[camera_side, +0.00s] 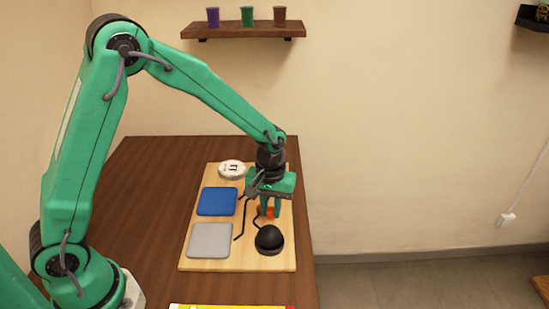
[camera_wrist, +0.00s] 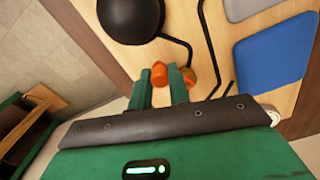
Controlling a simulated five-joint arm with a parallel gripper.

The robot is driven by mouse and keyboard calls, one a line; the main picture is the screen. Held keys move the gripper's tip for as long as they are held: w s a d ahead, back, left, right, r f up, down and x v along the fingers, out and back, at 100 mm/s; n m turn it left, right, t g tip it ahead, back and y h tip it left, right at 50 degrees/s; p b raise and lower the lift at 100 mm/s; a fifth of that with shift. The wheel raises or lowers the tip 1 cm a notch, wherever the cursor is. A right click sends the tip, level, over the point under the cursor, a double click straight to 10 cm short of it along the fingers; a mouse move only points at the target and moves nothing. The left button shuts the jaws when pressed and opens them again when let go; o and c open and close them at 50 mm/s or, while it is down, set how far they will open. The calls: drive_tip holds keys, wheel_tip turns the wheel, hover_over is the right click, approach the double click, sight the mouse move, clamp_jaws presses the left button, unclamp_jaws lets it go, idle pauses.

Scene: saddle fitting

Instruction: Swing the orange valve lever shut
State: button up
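The orange valve lever (camera_side: 265,212) is at the right part of the wooden board (camera_side: 284,228), largely hidden by my gripper in the side view. In the wrist view an orange piece (camera_wrist: 159,74) shows between my two green fingertips. An orange-brown rounded part (camera_wrist: 189,77) shows just right of the right finger. My gripper (camera_wrist: 160,82) points down at the lever, its fingers apart with the orange piece filling much of the gap. I cannot tell whether the fingers press on it.
A black dome (camera_side: 269,238) on a dark base stands close in front of the gripper. Blue (camera_side: 217,201) and grey (camera_side: 210,240) pads lie to the left, a round white dial (camera_side: 232,169) behind. Thin black bent rods (camera_side: 241,220) run between. Bare table (camera_side: 150,200) lies left of the board.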

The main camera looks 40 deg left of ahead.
drive_tip(key=shift+w, duration=0.1)
clamp_jaws()
drive_tip(key=shift+w+d+n, duration=0.1)
drive_tip(key=shift+w+n, duration=0.2)
drive_tip(key=shift+n, duration=0.5)
drive_tip(key=shift+w+n, duration=0.3)
drive_tip(key=shift+n, duration=0.5)
drive_tip(key=w+n, duration=0.1)
drive_tip(key=n, duration=0.1)
drive_tip(key=shift+n, duration=0.4)
drive_tip(key=n, duration=0.1)
drive_tip(key=w+n, duration=0.1)
drive_tip(key=n, duration=0.1)
drive_tip(key=shift+w+a, duration=0.2)
drive_tip(key=shift+a, duration=0.2)
drive_tip(key=shift+w+a+n, duration=0.2)
drive_tip(key=shift+n, duration=0.6)
drive_tip(key=shift+w+a+n, duration=0.15)
drive_tip(key=shift+w+n, duration=0.05)
drive_tip(key=shift+n, duration=0.6)
drive_tip(key=o, duration=0.9)
unclamp_jaws()
drive_tip(key=shift+c, duration=0.2)
drive_tip(key=shift+r, duration=0.15)
wheel_tip(320, 180, up, 8)
drive_tip(key=shift+f, duration=0.2)
